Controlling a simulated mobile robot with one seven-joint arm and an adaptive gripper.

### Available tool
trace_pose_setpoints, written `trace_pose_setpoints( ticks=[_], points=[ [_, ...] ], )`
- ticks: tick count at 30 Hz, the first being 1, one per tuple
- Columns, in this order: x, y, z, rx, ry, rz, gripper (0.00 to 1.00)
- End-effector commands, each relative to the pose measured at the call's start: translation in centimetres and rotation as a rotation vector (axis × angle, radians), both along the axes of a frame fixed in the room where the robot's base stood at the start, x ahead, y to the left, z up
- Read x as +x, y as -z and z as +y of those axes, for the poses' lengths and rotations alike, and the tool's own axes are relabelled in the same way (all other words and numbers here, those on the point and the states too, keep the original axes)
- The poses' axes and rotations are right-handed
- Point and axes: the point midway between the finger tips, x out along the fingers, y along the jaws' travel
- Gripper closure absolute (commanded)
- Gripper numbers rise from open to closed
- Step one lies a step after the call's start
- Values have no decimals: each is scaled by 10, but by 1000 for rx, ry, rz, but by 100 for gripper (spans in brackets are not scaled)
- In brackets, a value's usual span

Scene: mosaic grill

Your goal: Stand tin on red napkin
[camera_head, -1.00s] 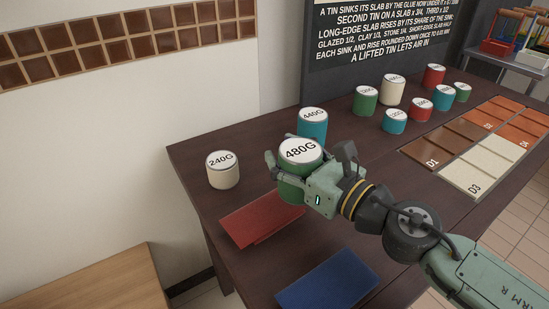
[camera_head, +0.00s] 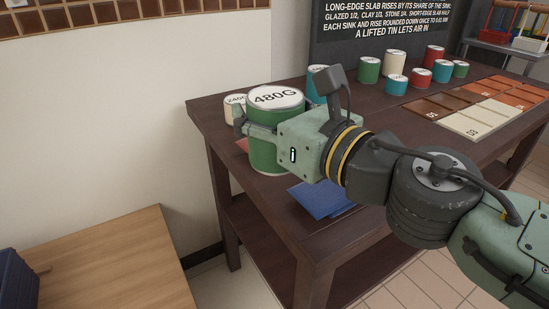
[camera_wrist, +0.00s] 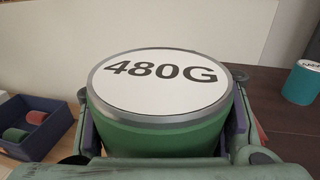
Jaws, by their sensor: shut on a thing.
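A green tin labelled 480G (camera_head: 265,155) is held in my gripper (camera_head: 262,135), and it stays upright. It also fills the middle of the wrist view (camera_wrist: 165,130), with a finger on each side. My gripper is shut on the tin. The red napkin (camera_head: 242,145) shows only as a small strip behind the tin in the head view; the tin hides most of it. The tin appears nearer the camera than the napkin. I cannot tell its exact height above the table.
A blue napkin (camera_head: 325,198) lies near the table's front edge. A cream tin (camera_head: 234,104) and a teal tin (camera_head: 317,88) stand behind the held tin. Several more tins and slabs are farther right. A lower wooden bench (camera_head: 110,265) stands at left.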

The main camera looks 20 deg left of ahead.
Motion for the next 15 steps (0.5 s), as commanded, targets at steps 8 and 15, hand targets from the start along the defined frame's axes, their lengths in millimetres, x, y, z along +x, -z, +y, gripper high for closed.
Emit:
trace_pose_setpoints(
  ticks=[8,15],
  points=[
    [19,-6,12,4,-8,4,98],
    [41,-10,15,9,-2,2,98]
  ],
)
